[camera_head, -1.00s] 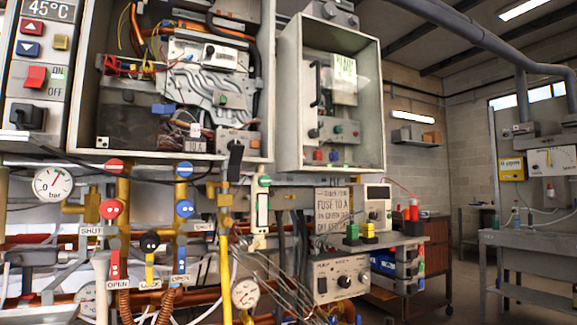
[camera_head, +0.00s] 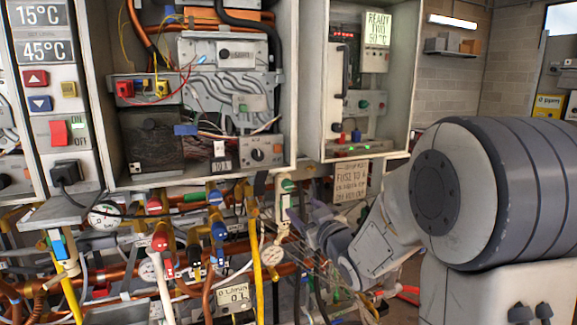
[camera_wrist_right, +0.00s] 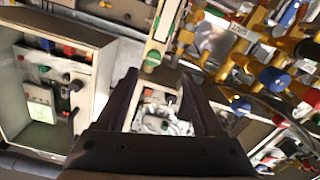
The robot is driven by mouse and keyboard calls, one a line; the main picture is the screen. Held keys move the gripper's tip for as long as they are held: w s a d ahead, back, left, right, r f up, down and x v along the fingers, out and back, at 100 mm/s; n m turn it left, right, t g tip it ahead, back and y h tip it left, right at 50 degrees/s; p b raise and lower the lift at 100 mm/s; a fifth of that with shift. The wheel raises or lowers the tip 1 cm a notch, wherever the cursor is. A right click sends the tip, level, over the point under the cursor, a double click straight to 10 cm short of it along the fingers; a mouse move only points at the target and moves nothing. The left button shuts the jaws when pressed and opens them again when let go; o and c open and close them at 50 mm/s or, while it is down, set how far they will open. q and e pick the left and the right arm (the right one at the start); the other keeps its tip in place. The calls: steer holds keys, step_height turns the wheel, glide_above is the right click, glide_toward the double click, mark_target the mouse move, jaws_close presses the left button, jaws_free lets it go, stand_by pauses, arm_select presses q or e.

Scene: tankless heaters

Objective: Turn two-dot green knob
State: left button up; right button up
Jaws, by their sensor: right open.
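A green knob (camera_head: 287,185) sits atop a pale upright valve body below the cabinets in the head view. In the right wrist view a green knob (camera_wrist_right: 153,58) sits at the end of a white strip, ahead of the fingers. My right gripper (camera_head: 292,222) is just below and right of the pale valve's knob in the head view. In the wrist view it (camera_wrist_right: 160,84) is open, with nothing held between its dark fingers. My left gripper is out of view.
Red knobs (camera_head: 160,238) and blue knobs (camera_head: 215,197) crowd the yellow and copper pipes to the left. An open grey cabinet (camera_head: 312,80) with small knobs hangs above my right arm. Loose wires lie close around the gripper.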

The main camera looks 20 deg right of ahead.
mark_target(289, 186)
steer(key=w+p, duration=0.1)
steer(key=w, duration=0.2)
steer(key=w+r+p, duration=0.1)
steer(key=w, duration=0.3)
steer(key=w+p, duration=0.1)
steer(key=w, duration=0.2)
steer(key=shift+w+d+r, duration=0.2)
steer(key=shift+w, duration=0.1)
jaws_close()
